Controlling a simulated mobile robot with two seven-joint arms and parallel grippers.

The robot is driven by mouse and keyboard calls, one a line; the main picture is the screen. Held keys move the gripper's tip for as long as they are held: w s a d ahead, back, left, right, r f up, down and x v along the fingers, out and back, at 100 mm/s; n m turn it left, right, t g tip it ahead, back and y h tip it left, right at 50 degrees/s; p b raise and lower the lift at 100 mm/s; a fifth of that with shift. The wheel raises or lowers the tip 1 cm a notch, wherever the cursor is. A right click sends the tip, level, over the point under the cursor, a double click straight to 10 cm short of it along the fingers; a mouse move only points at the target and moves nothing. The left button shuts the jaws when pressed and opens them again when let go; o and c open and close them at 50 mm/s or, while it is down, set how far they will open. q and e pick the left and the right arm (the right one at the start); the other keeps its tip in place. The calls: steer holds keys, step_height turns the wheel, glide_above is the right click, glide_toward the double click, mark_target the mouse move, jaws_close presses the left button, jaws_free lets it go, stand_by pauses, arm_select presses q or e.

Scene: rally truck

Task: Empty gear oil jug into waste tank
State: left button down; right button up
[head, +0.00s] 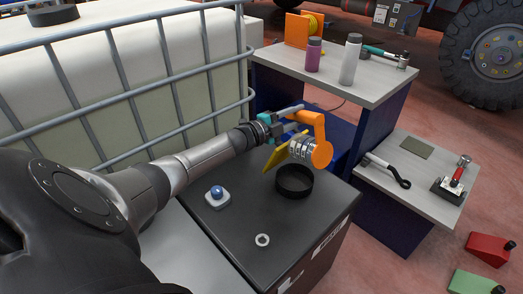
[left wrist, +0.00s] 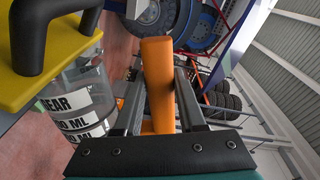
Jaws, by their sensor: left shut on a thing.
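My left gripper (head: 292,112) is shut on the orange handle of the gear oil jug (head: 302,149). The jug is tipped on its side, with its orange base at the right and a yellow part at the left. It is held above the black round collar (head: 295,193) on top of the dark waste tank (head: 250,205). In the left wrist view, the orange handle (left wrist: 157,85) stands between the fingers, beside the clear jug body with GEAR and ML print (left wrist: 85,95). I cannot tell whether liquid is flowing. My right gripper is out of view.
A caged white tank (head: 150,70) stands behind my left arm. A blue knob (head: 217,192) and a small ring (head: 262,240) sit on the dark top. A bench (head: 350,85) with two bottles and a lower shelf (head: 425,185) with tools stand at right.

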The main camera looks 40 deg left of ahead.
arm_select(q)
steer(key=shift+r, duration=0.15)
steer(key=shift+w+a+r+n+p, duration=0.2)
steer(key=shift+a+r+n+p, duration=0.15)
steer(key=shift+a+r+n, duration=0.4)
steer(key=shift+a+r, duration=0.2)
steer(key=shift+r, duration=0.05)
stand_by(1.6)
steer(key=shift+w+a+f+n+b, duration=0.15)
steer(key=shift+a+n+b, duration=0.2)
steer(key=shift+a+b, duration=0.1)
steer(key=shift+w+a+f+n+b, duration=0.15)
steer(key=shift+a+n+b, duration=0.15)
steer(key=shift+a+b, duration=0.15)
steer(key=shift+a, duration=0.1)
stand_by(1.4)
